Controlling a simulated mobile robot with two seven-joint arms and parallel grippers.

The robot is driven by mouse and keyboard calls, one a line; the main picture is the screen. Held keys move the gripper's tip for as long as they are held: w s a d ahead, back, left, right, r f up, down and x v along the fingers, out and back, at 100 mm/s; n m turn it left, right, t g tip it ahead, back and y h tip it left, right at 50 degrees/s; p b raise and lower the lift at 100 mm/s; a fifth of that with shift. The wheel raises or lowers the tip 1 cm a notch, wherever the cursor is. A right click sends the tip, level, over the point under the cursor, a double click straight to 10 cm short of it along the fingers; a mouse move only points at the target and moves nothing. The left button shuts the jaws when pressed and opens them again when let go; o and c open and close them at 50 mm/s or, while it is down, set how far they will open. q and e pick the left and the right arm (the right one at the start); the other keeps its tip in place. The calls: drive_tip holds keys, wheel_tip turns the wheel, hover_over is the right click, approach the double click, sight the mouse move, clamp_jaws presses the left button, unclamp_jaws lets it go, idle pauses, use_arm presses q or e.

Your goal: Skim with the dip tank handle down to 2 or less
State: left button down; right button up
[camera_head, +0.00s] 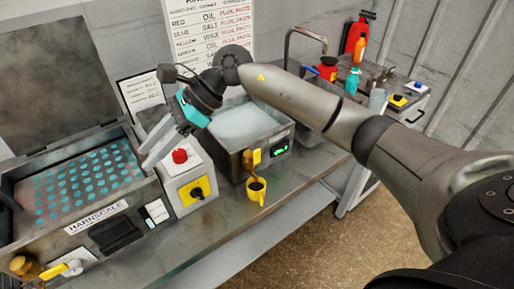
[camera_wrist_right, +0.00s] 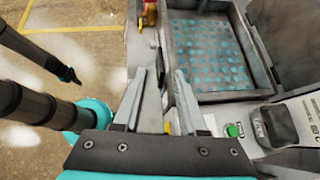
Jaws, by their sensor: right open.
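The dip tank (camera_head: 262,139) is a grey box holding pale, cloudy liquid, in the middle of the bench in the head view. A green display (camera_head: 281,150) is on its front; its digits are too small to read. A yellow handle (camera_head: 256,156) is on the front, with a brown spout above a yellow cup (camera_head: 257,194). My right gripper (camera_head: 148,160) is open and empty, left of the tank and above the gap by the perforated tray. Its fingers also show in the right wrist view (camera_wrist_right: 160,75), apart. My left gripper is not identifiable.
A control box (camera_head: 186,181) with a red button and yellow switch stands between tray and tank. The Harnscale unit (camera_head: 97,218), with a raised lid, holds the teal-dotted tray at left. A sink, bottles and a red extinguisher (camera_head: 354,34) are at the back right. Floor is open in front.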

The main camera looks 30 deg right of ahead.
drive_tip(key=w+d+n+h, duration=0.1)
drive_tip(key=d+n+h, duration=0.1)
drive_tip(key=d+h, duration=0.5)
wheel_tip(320, 180, up, 3)
drive_tip(key=g+h, duration=0.1)
drive_tip(key=h, duration=0.3)
hover_over(257, 150)
use_arm(q)
drive_tip(key=shift+s+d+r+p, duration=0.1)
drive_tip(key=shift+d+r+p, duration=0.05)
drive_tip(key=shift+r+p, duration=0.35)
drive_tip(key=shift+s+d+r+p, duration=0.1)
drive_tip(key=shift+r+p, duration=0.35)
drive_tip(key=shift+r, duration=0.05)
use_arm(e)
wheel_tip(257, 150, down, 16)
drive_tip(key=shift+r, duration=0.25)
clamp_jaws()
use_arm(q)
drive_tip(key=shift+w, duration=0.1)
